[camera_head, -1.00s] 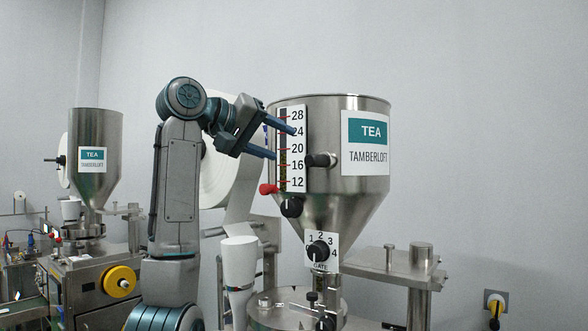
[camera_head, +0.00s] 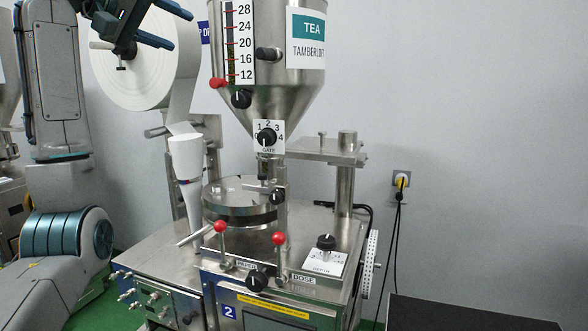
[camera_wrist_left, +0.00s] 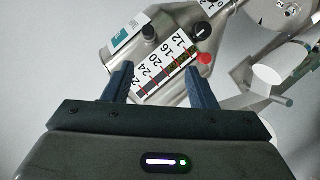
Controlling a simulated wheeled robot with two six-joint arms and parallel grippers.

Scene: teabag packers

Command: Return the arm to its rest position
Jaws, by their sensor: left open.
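My left gripper (camera_head: 181,29) is at the upper left of the head view, in front of the white paper roll. Its two fingers point right, apart and empty. In the left wrist view the open fingers (camera_wrist_left: 157,71) stand either side of the gauge strip in the picture, with no clear contact. The steel hopper (camera_head: 262,105) bears a white level gauge (camera_head: 230,45) with a red-knobbed pointer near the lowest mark. My left arm's links show along the left edge. My right gripper is in neither view.
The paper roll (camera_head: 115,75) hangs behind my gripper. Below the hopper are a gate dial (camera_head: 267,138), a round steel turntable (camera_head: 240,190), and two red-knobbed levers (camera_head: 221,226) on the machine top. A dark surface (camera_head: 450,315) lies at lower right.

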